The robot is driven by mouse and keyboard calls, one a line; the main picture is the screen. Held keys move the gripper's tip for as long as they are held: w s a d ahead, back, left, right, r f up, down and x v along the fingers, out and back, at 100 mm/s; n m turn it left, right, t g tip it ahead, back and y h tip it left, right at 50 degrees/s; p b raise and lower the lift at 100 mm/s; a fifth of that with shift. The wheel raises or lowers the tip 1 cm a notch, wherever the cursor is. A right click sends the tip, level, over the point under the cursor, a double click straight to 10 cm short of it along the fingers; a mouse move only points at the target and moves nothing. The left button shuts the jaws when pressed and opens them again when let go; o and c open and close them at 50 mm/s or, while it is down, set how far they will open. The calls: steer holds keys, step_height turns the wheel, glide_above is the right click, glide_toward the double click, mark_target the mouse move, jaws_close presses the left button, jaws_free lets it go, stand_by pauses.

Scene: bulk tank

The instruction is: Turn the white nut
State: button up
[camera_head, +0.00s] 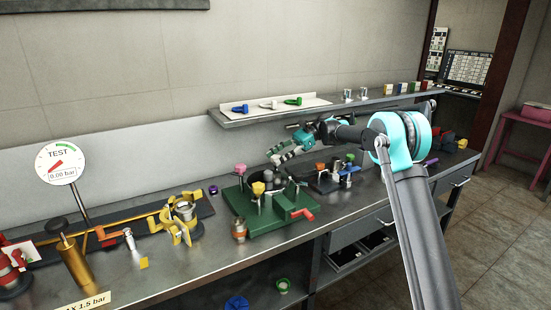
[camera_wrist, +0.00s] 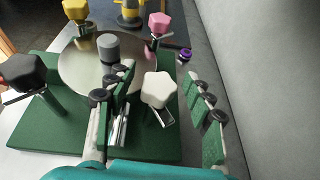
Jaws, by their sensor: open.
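The white nut (camera_wrist: 158,90) is a rounded, lobed knob in the wrist view, over a green base plate (camera_wrist: 150,150) beside a round metal disc (camera_wrist: 75,75). My gripper (camera_wrist: 158,76) is open, with one finger to the left of the nut and the other to its right. A gap shows between the nut and the right finger; whether the left finger touches it I cannot tell. In the head view my gripper (camera_head: 276,159) reaches down over the back of the green fixture (camera_head: 265,218).
A shelf (camera_head: 330,108) runs above the bench. A red handle (camera_head: 302,213) sticks out at the fixture's front.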

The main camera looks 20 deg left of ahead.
steer(key=v, duration=1.1)
steer(key=shift+d, duration=0.15)
steer(key=shift+w, duration=0.15)
steer(key=s+d+f+n+t+h, duration=0.1)
steer(key=s+d+f+t, duration=0.25)
steer(key=d, duration=0.45)
steer(key=s+d+f+n+t+h, duration=0.1)
steer(key=s+d+f+t, duration=0.1)
steer(key=s+d, duration=0.4)
steer(key=s+d+f+n+t+h, duration=0.1)
steer(key=s+d+f+t, duration=0.15)
steer(key=d, duration=0.65)
steer(key=s+d+f+n+t+h, duration=0.3)
steer(key=s+d+f, duration=0.4)
steer(key=s+d, duration=0.3)
steer(key=s+d+f+n+t+h, duration=0.2)
steer(key=s+d+f, duration=0.5)
steer(key=s+d, duration=0.4)
steer(key=s+h, duration=0.1)
steer(key=s, duration=0.2)
steer(key=shift+s+n+t, duration=0.15)
steer(key=shift+n+t, duration=0.25)
